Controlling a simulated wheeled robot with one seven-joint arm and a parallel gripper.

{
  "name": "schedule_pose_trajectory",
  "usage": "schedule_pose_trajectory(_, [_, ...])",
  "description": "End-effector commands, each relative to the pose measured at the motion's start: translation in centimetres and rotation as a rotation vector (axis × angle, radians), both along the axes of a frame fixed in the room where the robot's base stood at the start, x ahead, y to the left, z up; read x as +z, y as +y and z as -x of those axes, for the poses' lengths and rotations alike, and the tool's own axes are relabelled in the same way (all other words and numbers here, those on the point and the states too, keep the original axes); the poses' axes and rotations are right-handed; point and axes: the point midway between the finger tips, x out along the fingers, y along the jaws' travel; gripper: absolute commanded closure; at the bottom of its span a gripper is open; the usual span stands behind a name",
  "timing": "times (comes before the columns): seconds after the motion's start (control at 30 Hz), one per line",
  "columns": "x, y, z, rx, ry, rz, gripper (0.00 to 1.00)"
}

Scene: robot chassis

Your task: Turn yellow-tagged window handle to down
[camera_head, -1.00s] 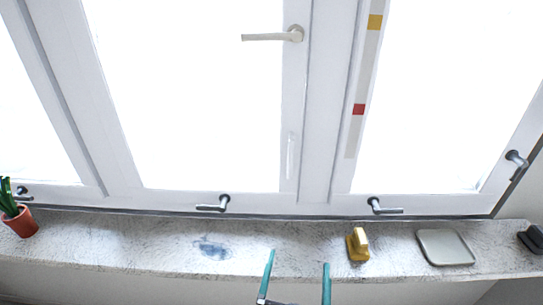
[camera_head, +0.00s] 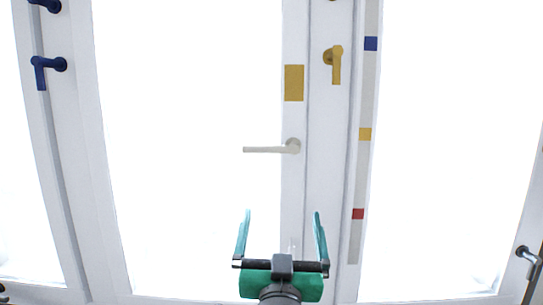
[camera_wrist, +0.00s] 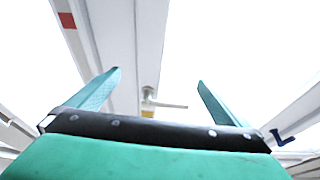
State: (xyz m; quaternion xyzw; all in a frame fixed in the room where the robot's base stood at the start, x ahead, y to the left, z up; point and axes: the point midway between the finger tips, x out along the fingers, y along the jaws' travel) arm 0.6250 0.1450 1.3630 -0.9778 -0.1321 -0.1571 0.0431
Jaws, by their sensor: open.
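A yellow rectangular tag (camera_head: 294,83) is on the middle window stile. Below it is a cream handle (camera_head: 270,149), its lever level and pointing left from a round base. In the wrist view, where the scene appears upside down, the cream handle (camera_wrist: 167,104) shows between the fingers, with the yellow tag (camera_wrist: 147,115) just below it, partly hidden. My gripper (camera_head: 282,213) has teal fingers spread wide and empty, below the handle in the head view. The wrist view shows the open gripper (camera_wrist: 158,77) too, apart from the handle.
A yellow handle (camera_head: 336,66) on the neighbouring stile points down. Blue handles (camera_head: 50,65) are at upper left, a grey handle (camera_head: 529,260) at lower right. A pale strip (camera_head: 362,170) carries blue, yellow and red squares. Space around the cream lever looks clear.

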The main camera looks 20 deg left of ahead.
Motion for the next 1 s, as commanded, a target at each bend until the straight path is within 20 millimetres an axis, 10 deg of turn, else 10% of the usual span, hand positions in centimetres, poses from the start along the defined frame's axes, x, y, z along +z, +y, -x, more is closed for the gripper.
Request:
schedule_pose_trajectory(0.3, [8.9,1.3,2.4,0.005,-0.071,0.026,0.0])
schedule_pose_trajectory(0.57, [10.6,1.7,2.3,0.003,-0.079,0.031,0.0])
schedule_pose_trajectory(1.0, [13.2,3.5,-4.0,0.002,-0.078,0.031,0.0])
